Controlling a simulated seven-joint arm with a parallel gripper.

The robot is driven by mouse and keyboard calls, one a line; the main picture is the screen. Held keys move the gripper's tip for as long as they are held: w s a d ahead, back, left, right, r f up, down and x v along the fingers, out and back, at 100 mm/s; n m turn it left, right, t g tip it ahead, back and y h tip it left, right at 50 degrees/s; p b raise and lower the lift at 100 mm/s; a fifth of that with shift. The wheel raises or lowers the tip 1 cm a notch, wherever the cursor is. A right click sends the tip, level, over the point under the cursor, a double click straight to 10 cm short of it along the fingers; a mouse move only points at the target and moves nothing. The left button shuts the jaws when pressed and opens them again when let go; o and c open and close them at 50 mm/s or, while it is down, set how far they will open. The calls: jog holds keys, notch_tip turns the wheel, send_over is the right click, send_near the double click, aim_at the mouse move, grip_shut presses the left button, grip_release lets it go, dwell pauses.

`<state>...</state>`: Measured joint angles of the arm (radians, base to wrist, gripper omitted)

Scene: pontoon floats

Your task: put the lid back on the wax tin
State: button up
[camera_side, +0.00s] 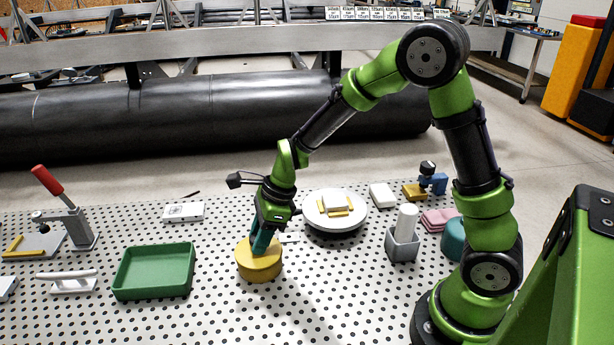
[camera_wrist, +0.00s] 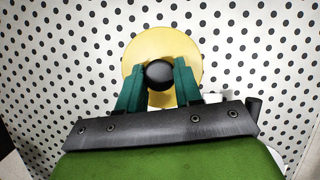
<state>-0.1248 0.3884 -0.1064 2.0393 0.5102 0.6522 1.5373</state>
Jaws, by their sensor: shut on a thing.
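The wax tin (camera_side: 259,270) is a round yellow tin standing upright on the perforated table, left of the middle in the side view. Its yellow lid (camera_wrist: 163,42) fills the top of the wrist view, with a round black knob (camera_wrist: 160,75) at its centre. My gripper (camera_wrist: 159,78) has its two green fingers on either side of the knob, shut on it. In the side view my gripper (camera_side: 262,243) points down onto the top of the tin. The lid appears to be on or right at the tin's top; the fingers hide part of the join, so I cannot tell whether it is fully seated.
A green tray (camera_side: 154,272) lies to the left, and a white round plate with yellow and white pieces (camera_side: 335,210) is behind right. A grey holder with a white cylinder (camera_side: 403,240) stands to the right. A red-handled clamp (camera_side: 66,212) is far left. Table in front is clear.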

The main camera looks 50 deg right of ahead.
jog(key=o, duration=1.6)
jog(key=shift+r, duration=0.1)
jog(key=shift+r, duration=3.4)
grip_shut()
jog(key=shift+f, duration=0.1)
